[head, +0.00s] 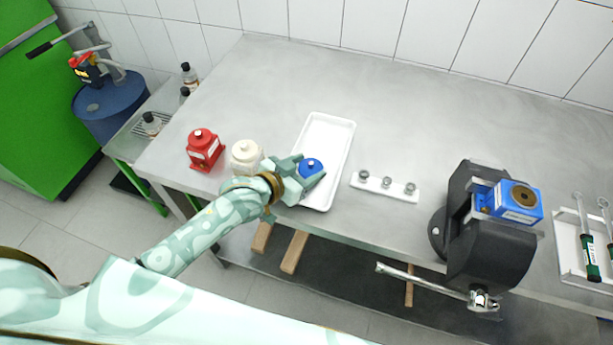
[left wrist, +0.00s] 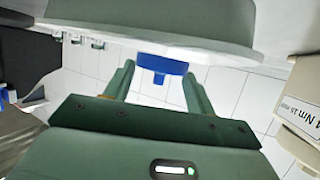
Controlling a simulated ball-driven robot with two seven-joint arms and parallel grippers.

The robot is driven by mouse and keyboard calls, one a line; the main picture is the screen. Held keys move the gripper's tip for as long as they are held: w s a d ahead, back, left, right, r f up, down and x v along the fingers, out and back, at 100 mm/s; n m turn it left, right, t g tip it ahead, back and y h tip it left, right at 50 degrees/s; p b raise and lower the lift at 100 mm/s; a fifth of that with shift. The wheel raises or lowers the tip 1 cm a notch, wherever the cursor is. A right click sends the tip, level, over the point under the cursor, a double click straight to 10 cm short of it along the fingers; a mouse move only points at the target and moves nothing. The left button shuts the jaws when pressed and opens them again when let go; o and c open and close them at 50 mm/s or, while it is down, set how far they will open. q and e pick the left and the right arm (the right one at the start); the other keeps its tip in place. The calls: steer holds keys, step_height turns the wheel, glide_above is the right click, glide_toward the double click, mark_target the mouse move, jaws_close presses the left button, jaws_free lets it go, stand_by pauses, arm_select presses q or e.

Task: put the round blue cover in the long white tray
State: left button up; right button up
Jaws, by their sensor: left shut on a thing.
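The round blue cover (head: 311,165) is between the fingers of my left gripper (head: 308,174), which is shut on it. In the left wrist view the blue cover (left wrist: 160,64) also shows between the two green fingertips (left wrist: 160,76). The long white tray (head: 334,137) lies on the bench. In the head view, the cover and gripper appear over the tray's near half. I cannot tell whether the cover touches the tray. My right gripper is not in view.
A red pump housing (head: 203,149) and a cream one (head: 245,155) stand left of the tray. A white strip with small metal parts (head: 385,186) lies to its right. Further right are a dark vise (head: 480,232) with a blue part (head: 516,203). The back of the bench is clear.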

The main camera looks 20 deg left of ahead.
arm_select(q)
steer(key=shift+d+f, duration=0.15)
steer(key=shift+f, duration=1.1)
steer(key=shift+s, duration=0.1)
steer(key=shift+f, duration=0.15)
steer(key=o, duration=0.7)
steer(key=shift+o, duration=0.2)
steer(key=shift+r, duration=0.2)
steer(key=p+v, duration=0.2)
steer(key=v, duration=1)
